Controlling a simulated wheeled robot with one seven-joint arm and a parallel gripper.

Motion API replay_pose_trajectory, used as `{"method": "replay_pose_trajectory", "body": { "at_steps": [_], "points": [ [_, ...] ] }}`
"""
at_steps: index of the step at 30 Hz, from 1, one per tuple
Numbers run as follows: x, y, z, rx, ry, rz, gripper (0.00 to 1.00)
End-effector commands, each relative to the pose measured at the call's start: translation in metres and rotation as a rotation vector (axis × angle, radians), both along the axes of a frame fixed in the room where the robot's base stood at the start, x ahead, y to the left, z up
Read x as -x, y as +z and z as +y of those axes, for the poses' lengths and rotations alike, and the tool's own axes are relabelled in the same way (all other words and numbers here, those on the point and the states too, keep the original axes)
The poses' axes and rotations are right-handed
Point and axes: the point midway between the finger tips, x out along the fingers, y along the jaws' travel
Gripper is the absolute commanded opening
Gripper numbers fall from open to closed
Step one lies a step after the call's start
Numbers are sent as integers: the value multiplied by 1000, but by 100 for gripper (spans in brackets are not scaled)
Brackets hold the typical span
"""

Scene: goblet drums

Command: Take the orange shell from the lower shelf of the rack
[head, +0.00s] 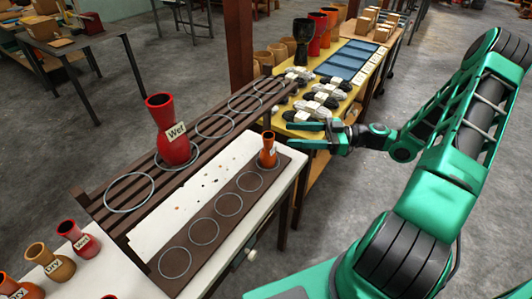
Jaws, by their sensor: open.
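A small orange shell (268,157) with a pale label stands upright inside the far ring of the lower brown shelf (203,243) of the rack. The shelf's other rings, nearer to me, are empty. A larger red shell labelled "Wet" (172,140) stands on the higher slatted shelf (150,217) of the rack. My gripper (289,135) is open and empty, its fingers pointing left. In the picture its fingertips are just right of and slightly above the orange shell, apart from it.
A white table (110,262) at the lower left holds several small labelled shells. Behind my gripper is a yellow table (335,98) with dark and white bundles, blue trays (347,66) and larger shells. A dark red post (238,45) rises behind the rack.

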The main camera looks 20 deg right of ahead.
Motion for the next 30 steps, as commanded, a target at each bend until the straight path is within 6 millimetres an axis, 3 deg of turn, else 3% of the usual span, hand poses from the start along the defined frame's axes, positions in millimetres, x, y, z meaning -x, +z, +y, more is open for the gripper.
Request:
{"method": "replay_pose_trajectory", "body": {
  "at_steps": [3, 13, 21, 30],
  "points": [
    [-6, 0, 18, 1, 4, 1, 55],
    [-15, -1, 42, 1, 3, 4, 55],
    [-28, -4, 76, 2, 4, 3, 55],
    [-31, -4, 84, 3, 1, 3, 55]
  ]
}}
